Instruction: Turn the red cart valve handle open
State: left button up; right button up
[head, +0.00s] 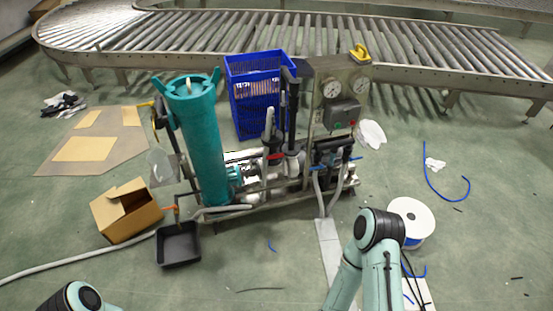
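A wheeled-looking cart frame (262,207) with pipes stands on the floor in the middle of the head view. A small red handle (275,156) shows on the pipework near the cart's middle, beside a dark valve body and white pipes. It is too small to tell which way it is turned. Another orange-red bit (168,208) sits at the cart's lower left, above the black tray. Only links of my two arms show, at the bottom left and the lower right. Both grippers are out of view, and neither arm link is at the red handle.
A tall teal cylinder (204,140) and a gauge panel (335,97) rise from the cart. A blue crate (255,68) stands behind. A cardboard box (126,210), black tray (178,245) and white spool (411,216) lie around. Floor in front is mostly clear.

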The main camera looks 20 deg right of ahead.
aim_at(275, 156)
jog(key=i+j, duration=0.1)
jog(key=i, duration=0.5)
jog(key=i+j+z, duration=0.1)
jog(key=i, duration=0.45)
jog(key=i+j, duration=0.1)
jog(key=i, duration=0.5)
